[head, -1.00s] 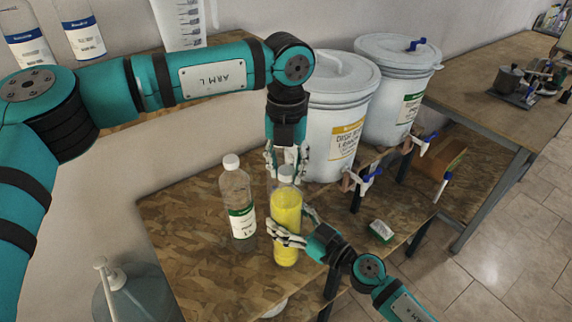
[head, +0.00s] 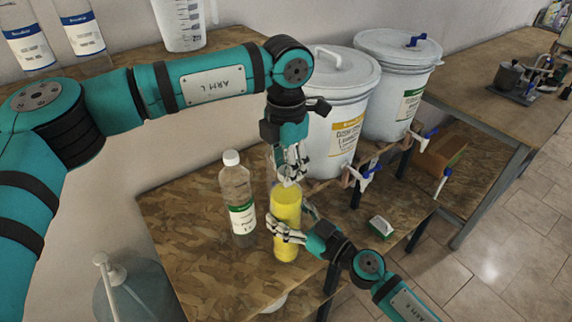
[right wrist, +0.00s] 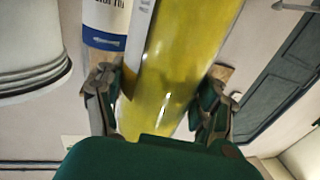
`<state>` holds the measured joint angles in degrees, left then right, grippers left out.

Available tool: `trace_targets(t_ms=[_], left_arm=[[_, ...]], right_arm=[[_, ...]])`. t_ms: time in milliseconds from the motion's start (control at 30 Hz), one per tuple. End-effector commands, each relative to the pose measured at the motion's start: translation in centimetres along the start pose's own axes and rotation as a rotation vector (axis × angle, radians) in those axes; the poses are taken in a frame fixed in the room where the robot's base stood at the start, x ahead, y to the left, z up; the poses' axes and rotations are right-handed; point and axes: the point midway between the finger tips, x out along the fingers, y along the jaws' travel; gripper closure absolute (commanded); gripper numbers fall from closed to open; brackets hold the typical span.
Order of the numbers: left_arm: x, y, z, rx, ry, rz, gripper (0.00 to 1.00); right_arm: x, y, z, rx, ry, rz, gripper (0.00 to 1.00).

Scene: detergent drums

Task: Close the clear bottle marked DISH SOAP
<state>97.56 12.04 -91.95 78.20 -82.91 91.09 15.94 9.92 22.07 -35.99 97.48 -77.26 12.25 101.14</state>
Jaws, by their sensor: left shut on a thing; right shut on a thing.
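A bottle filled with yellow liquid (head: 286,211) stands upright near the front of the wooden table; no wording on it is readable. My right gripper (head: 292,222) is shut around its body from the front right. The right wrist view shows the yellow bottle (right wrist: 180,70) between both fingers. A second clear bottle (head: 236,190), with green label and white cap, stands to the left.
Two white drums (head: 338,110) with blue-handled taps stand behind on the right. A small green-and-white box (head: 381,227) lies right of my right gripper. A large jug with a pump (head: 140,295) is at lower left. The table's front left is clear.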

Motion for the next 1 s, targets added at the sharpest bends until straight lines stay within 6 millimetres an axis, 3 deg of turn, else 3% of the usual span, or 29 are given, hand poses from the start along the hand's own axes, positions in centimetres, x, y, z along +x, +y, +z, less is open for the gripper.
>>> trace_targets(t_ms=[1000], left_arm=[[0.09,0.18,0.05,2.528,-0.004,-0.006,0.8]], right_arm=[[-0.06,0.12,0.12,0.001,-0.002,0.003,1.0]])
